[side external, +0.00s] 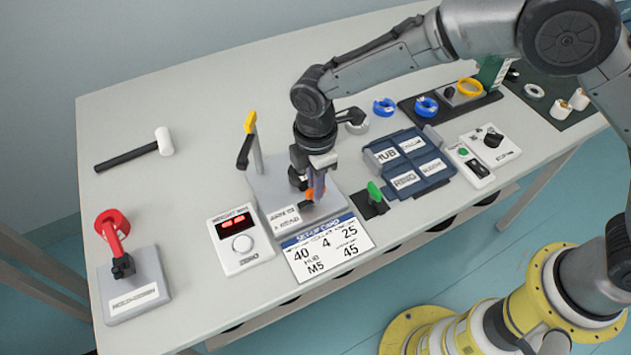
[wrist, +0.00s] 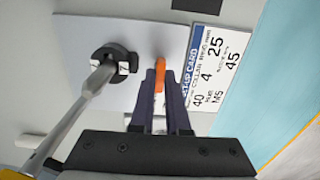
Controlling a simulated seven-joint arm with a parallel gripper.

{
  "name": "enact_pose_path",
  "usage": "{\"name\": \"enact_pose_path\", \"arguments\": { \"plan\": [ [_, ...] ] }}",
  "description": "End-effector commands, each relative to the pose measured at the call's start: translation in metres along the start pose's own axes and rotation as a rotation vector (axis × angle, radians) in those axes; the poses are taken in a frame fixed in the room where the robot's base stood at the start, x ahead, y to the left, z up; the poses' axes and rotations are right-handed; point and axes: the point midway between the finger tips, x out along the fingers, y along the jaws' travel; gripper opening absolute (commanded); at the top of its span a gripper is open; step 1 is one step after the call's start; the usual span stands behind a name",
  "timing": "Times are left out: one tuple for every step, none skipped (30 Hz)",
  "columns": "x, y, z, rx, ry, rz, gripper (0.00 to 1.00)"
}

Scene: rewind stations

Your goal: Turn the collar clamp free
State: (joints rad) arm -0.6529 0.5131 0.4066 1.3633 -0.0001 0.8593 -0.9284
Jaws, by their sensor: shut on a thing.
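My gripper (side external: 314,190) points down over a grey base plate (side external: 265,190). In the wrist view its two dark fingers (wrist: 160,85) are shut on a thin orange piece (wrist: 159,66), which also shows between the fingers in the side view (side external: 309,195). I cannot tell whether this piece is the collar clamp's lever. A black ring with a side tab (wrist: 106,56) sits around the grey post on the same plate, left of the fingers and apart from them.
A set-up card (side external: 328,248) lies in front of the plate. A white readout box (side external: 239,240) stands to the left, a green-handled switch (side external: 374,195) to the right. Further right is a blue labelled tray (side external: 437,180). A mallet (side external: 140,150) lies at far left, with free table around it.

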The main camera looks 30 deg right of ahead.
Motion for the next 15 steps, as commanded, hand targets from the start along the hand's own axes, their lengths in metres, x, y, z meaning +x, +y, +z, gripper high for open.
{"name": "enact_pose_path", "arguments": {
  "plan": [
    [-0.0015, 0.0005, -0.001, -0.005, 0.003, 0.003, 0.0],
    [-0.0016, 0.0005, -0.001, -0.006, 0.003, 0.003, 0.0],
    [-0.0016, 0.0005, -0.001, -0.007, 0.003, 0.003, 0.0],
    [-0.0016, 0.0005, -0.001, -0.007, 0.003, 0.003, 0.0],
    [-0.0016, 0.0005, -0.001, -0.007, 0.003, 0.003, 0.0],
    [-0.0016, 0.0005, -0.001, -0.007, 0.003, 0.003, 0.0],
    [-0.0016, 0.0005, -0.0011, -0.007, 0.003, 0.003, 0.0],
    [-0.0016, 0.0005, -0.0011, -0.007, 0.003, 0.003, 0.0],
    [-0.0016, 0.0005, -0.0011, -0.007, 0.003, 0.003, 0.0],
    [-0.0017, 0.0005, -0.0011, -0.007, 0.003, 0.003, 0.0],
    [-0.0016, 0.0005, -0.0011, -0.007, 0.003, 0.003, 0.0],
    [-0.0017, 0.0005, -0.0011, -0.007, 0.003, 0.003, 0.17],
    [-0.0016, 0.0004, -0.0011, -0.007, 0.003, 0.003, 0.23],
    [-0.0015, 0.0004, -0.0011, -0.007, 0.003, 0.003, 0.28],
    [-0.0014, 0.0004, -0.001, -0.006, 0.002, 0.003, 0.35]
  ]
}}
